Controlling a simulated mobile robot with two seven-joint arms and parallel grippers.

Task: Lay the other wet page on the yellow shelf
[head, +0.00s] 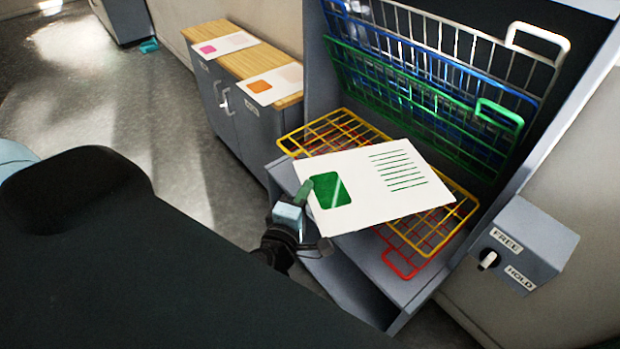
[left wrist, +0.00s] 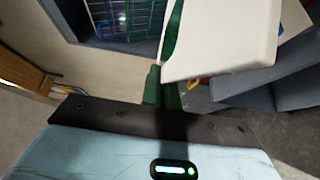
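A white page with a green square and green lines (head: 375,183) is over the yellow wire shelf (head: 322,131) in the head view, covering much of it. I cannot tell whether it touches the wires. My left gripper (head: 304,192) is at the page's near left edge, and its green fingertips appear closed on it. In the left wrist view the page (left wrist: 225,40) extends up and right from the fingertips (left wrist: 163,88). My right gripper is not in view.
A red wire shelf (head: 405,262) lies under the yellow one. Green (head: 497,117), blue (head: 440,68) and white (head: 540,35) wire shelves are tilted up behind. Pages with magenta (head: 232,42) and orange (head: 285,78) marks lie on a cabinet. A FREE/HOLD lever box (head: 540,240) stands at right.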

